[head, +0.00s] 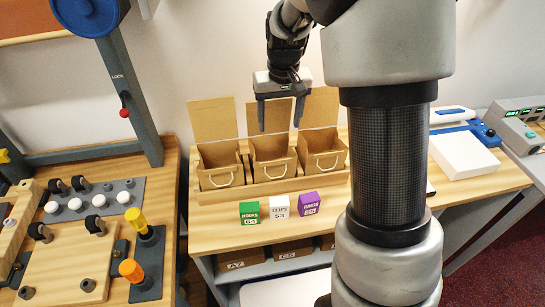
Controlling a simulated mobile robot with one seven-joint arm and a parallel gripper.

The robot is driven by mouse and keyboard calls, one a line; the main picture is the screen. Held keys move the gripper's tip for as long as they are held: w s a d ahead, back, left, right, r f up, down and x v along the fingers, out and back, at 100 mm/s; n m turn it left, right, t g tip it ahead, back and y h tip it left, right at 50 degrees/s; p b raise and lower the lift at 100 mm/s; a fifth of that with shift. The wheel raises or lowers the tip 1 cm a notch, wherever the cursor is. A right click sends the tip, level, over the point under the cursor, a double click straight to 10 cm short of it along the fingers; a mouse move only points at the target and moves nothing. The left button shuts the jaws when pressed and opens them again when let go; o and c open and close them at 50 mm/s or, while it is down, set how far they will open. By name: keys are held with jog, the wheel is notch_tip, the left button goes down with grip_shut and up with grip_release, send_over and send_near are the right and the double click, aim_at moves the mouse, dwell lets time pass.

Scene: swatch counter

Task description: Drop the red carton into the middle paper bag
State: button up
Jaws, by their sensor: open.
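Three open brown paper bags stand in a row in a wooden holder: a left one (221,171), the middle paper bag (274,165) and a right one (324,157). My gripper (279,127) is open, fingers pointing down, above the middle bag's mouth. I see nothing between its fingers. No red carton shows in this view. The inside of the middle bag is mostly hidden by its front wall, so I cannot tell what lies in it.
A green carton (250,213), a white carton (280,207) and a purple carton (308,204) stand on the wooden counter in front of the bags. My arm covers the counter's right part. A white device (464,155) stands further right, a knob bench (70,245) at left.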

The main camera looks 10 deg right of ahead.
jog(key=shift+s+r, duration=0.2)
jog(key=shift+r, duration=1.15)
jog(key=shift+s+r, duration=0.2)
jog(key=shift+r, duration=1.1)
jog(key=s+r+t, duration=0.2)
jog(key=s+r, duration=0.7)
jog(key=s, duration=0.2)
jog(key=s+r+t+p, duration=0.1)
jog(key=s, duration=1.3)
jog(key=shift+t+p, duration=0.4)
jog(key=shift+s, duration=0.1)
jog(key=shift+c, duration=0.4)
